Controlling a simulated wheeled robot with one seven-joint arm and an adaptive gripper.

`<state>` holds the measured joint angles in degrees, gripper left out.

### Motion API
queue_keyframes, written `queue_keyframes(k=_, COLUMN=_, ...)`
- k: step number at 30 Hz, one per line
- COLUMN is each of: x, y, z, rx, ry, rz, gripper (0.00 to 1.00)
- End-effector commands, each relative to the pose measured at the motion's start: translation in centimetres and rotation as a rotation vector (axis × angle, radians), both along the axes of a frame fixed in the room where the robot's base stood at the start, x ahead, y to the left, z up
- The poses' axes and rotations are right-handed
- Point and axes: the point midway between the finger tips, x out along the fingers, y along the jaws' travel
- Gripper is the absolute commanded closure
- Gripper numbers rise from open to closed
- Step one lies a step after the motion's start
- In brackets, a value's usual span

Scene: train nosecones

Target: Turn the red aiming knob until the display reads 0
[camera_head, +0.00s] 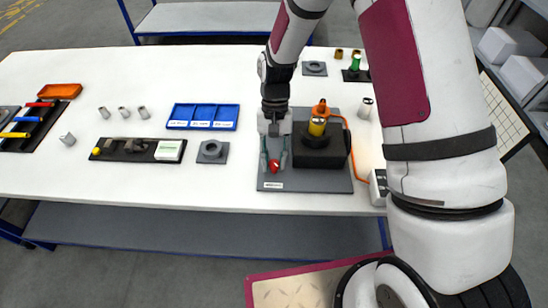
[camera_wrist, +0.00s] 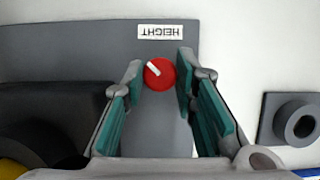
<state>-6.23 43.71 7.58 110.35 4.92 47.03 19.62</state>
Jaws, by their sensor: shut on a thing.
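The red knob (camera_head: 276,166) stands at the front left of a grey plate (camera_head: 312,183) on the table. In the wrist view the red knob (camera_wrist: 160,74) is round, with a white mark pointing to the upper left. A label (camera_wrist: 160,32) beside it reads HEIGHT, upside down. My gripper (camera_head: 272,158) is shut on the knob, with its teal fingers on either side of it; the fingers also show in the wrist view (camera_wrist: 161,70). A pale box (camera_head: 378,187) stands right of the plate, partly behind my arm. I cannot make out any display reading.
A black block with a yellow cylinder (camera_head: 317,127) and an orange part (camera_head: 320,107) stands right of the knob. An orange cable (camera_head: 352,160) runs to the pale box. A grey holder (camera_head: 212,151) and a blue tray (camera_head: 203,116) lie to the left.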

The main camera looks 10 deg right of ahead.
Motion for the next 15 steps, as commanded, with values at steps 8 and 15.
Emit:
queue_keyframes(k=8, x=0.08, y=0.04, z=0.05, rx=0.0, ry=-0.002, rz=-0.001, gripper=0.58)
queue_keyframes(k=15, x=0.03, y=0.01, z=0.02, rx=0.0, ry=-0.001, rz=-0.001, gripper=0.55)
